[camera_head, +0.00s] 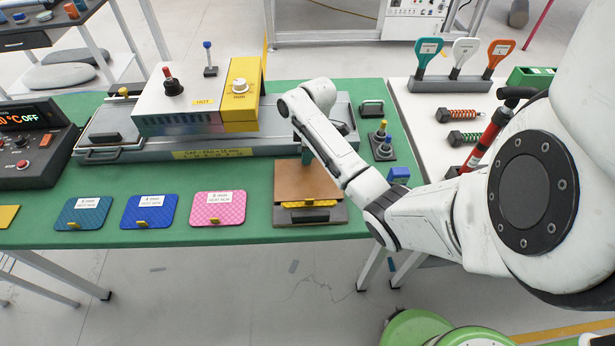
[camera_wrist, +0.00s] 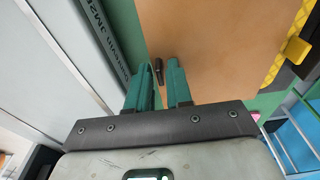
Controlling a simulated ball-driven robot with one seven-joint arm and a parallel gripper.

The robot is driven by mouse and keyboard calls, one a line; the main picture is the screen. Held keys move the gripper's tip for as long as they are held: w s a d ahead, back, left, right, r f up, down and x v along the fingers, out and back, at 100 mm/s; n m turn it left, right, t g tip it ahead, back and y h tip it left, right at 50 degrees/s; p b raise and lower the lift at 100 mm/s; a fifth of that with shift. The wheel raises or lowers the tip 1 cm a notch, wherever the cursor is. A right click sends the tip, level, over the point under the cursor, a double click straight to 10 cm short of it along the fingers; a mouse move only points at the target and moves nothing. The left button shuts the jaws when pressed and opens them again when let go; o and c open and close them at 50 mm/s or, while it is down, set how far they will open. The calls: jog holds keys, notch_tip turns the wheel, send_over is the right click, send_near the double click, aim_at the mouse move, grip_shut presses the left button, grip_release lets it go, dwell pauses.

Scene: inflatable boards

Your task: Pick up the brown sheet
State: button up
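The brown sheet (camera_head: 300,182) lies flat on a stack near the front edge of the green table, right of the pink pad. It fills the upper right of the wrist view (camera_wrist: 215,40). My gripper (camera_head: 307,157) is at the sheet's far edge. In the wrist view my gripper (camera_wrist: 160,72) has its two green fingers apart, with a small dark tab (camera_wrist: 158,70) showing in the gap near the sheet's edge. I cannot tell whether the fingers touch the tab or sheet.
Yellow material (camera_head: 312,204) and a tray with a black handle (camera_head: 310,216) show under the sheet's front. A long grey press (camera_head: 270,142) with a white and yellow carriage (camera_head: 241,92) stands just behind. Pink (camera_head: 218,209), blue (camera_head: 150,210) and teal (camera_head: 83,213) pads lie left.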

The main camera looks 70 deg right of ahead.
grip_shut()
jog(key=shift+r, duration=0.15)
